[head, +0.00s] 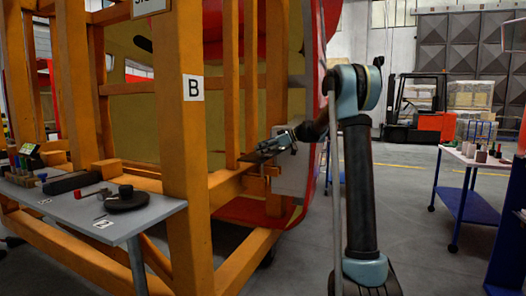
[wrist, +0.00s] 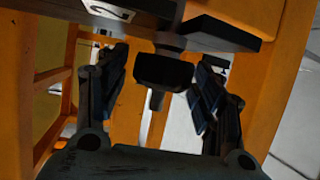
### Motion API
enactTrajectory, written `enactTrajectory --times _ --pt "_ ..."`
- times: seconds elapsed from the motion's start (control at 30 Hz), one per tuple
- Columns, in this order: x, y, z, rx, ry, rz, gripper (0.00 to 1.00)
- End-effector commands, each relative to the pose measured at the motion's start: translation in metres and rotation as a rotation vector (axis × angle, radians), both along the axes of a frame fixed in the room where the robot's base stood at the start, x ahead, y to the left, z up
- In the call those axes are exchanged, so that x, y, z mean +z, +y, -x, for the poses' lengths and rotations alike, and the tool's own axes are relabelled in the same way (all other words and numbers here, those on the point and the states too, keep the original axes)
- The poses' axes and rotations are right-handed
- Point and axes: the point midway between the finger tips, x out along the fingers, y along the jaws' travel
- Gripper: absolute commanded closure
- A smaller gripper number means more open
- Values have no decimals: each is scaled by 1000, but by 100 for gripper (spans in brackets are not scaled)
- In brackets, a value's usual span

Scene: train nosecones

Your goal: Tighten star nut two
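In the wrist view, a dark star nut (wrist: 163,70) hangs on a short stem under a dark plate (wrist: 215,32) with a white label reading "2" (wrist: 108,10). My gripper (wrist: 162,62) is open, with one finger on each side of the nut. A narrow gap shows at the left finger; at the right finger I cannot tell whether it touches. In the head view, my gripper (head: 277,143) is at a bracket on the orange frame (head: 185,150), right of the post marked "B" (head: 193,88). The nut cannot be made out there.
A grey table (head: 150,222) with a dark round disc (head: 127,200) and small parts stands at the left. A blue-framed table (head: 470,158) stands at the right. A red forklift (head: 425,115) is at the back. The floor between my arm and the right table is clear.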

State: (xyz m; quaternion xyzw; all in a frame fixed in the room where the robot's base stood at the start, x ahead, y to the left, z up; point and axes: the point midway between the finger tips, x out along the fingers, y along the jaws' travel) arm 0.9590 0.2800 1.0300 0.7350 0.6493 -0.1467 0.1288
Motion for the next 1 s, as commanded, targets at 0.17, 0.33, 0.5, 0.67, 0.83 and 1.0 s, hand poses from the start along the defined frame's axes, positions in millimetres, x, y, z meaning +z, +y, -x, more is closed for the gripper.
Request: enactTrajectory --times 0.17,0.33,0.5,0.67,0.83,1.0 --pt "0 0 0 0 0 0 82" --pt "0 -2 0 -2 -1 0 82" --pt "0 -1 0 -24 -1 0 83" --pt "0 0 1 -89 -1 0 83" --pt "0 1 1 -209 -1 -1 83" --pt "1 1 2 -364 -3 0 83"
